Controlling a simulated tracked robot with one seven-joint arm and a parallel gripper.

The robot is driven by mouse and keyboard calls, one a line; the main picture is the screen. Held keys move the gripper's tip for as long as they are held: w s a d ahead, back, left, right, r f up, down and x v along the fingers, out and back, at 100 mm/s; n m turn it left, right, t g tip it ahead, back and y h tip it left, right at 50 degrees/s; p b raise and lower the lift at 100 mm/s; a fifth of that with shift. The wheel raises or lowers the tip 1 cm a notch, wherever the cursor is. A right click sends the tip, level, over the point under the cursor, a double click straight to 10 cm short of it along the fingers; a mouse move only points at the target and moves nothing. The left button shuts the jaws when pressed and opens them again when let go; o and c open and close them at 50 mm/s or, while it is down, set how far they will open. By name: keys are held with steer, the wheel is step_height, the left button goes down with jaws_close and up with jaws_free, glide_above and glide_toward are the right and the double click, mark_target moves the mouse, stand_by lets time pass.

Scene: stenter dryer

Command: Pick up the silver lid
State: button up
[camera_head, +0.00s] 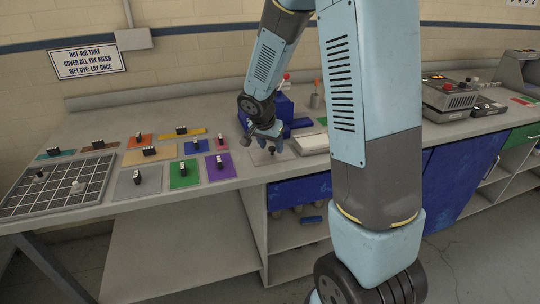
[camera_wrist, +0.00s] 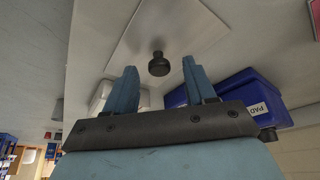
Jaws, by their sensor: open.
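A flat silver-grey lid (camera_wrist: 185,28) with a round dark knob (camera_wrist: 158,65) lies on the worktop in the wrist view. In the head view the lid (camera_head: 263,158) is partly hidden by my gripper (camera_head: 266,142). My gripper, also in the wrist view (camera_wrist: 159,72), is open and empty, its blue fingers on either side of the knob in the picture. The knob appears just beyond the fingertips; I cannot tell the exact gap, and no contact shows.
A blue bin (camera_wrist: 238,92) labelled PAD and a white tray (camera_head: 312,143) stand close beside the lid. Several coloured plates with black handles, including a purple one (camera_head: 220,168), lie to the left. A black mesh grid (camera_head: 62,190) is at the far left.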

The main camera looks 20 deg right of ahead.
steer(key=shift+w+d+f, duration=0.15)
steer(key=shift+f, duration=0.3)
steer(key=shift+c, duration=0.4)
jaws_close()
